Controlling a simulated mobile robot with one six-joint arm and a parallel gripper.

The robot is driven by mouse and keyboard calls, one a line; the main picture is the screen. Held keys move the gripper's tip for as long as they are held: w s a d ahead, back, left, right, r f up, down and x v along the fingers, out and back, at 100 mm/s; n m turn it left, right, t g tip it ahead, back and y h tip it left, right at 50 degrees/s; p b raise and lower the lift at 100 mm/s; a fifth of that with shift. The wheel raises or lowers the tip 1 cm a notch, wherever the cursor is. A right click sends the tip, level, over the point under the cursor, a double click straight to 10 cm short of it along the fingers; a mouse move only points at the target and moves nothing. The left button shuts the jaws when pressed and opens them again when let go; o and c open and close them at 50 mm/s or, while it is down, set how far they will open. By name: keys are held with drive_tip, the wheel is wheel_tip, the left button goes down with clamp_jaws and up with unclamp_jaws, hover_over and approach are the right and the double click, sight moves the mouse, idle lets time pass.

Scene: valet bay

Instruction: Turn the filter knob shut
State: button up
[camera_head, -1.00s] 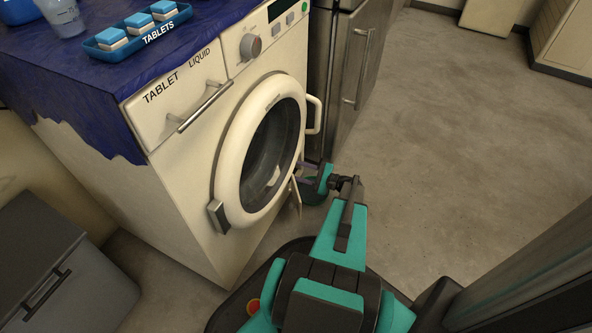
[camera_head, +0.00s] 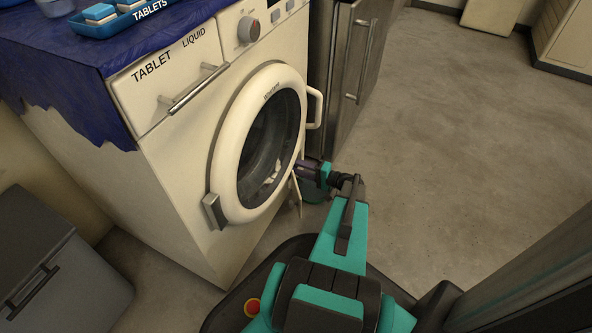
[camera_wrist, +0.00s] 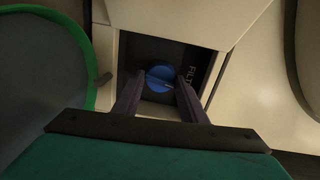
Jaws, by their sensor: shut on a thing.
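The blue round filter knob (camera_wrist: 161,76) sits in a dark square recess (camera_wrist: 145,50) low on the front of the white washing machine (camera_head: 175,200). A pale mark shows near the knob's lower right edge, and part of a FILT label (camera_wrist: 191,76) is beside it. My gripper (camera_wrist: 158,92) has one finger on each side of the knob and is shut on it. In the head view my gripper (camera_head: 312,172) reaches the machine's lower front, and the knob is hidden there. The small filter flap (camera_head: 296,188) stands open beside the gripper.
The round door (camera_head: 228,165) is shut. A grey green-rimmed round thing (camera_wrist: 40,75) lies close on the left in the wrist view; I cannot tell what it is. A steel cabinet (camera_head: 345,70) stands right of the machine. Open floor (camera_head: 460,150) lies to the right.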

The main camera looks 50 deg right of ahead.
drive_tip(key=shift+d+n+b, duration=0.15)
drive_tip(key=shift+n+b, duration=0.3)
drive_tip(key=shift+n, duration=0.35)
drive_tip(key=shift+r, duration=0.1)
drive_tip(key=o, duration=1)
drive_tip(key=shift+s, duration=0.15)
drive_tip(key=f+p+v, duration=0.1)
drive_tip(key=p+v, duration=0.4)
drive_tip(key=v, duration=0.8)
drive_tip(key=shift+s+r, duration=0.3)
drive_tip(key=shift+r, duration=0.15)
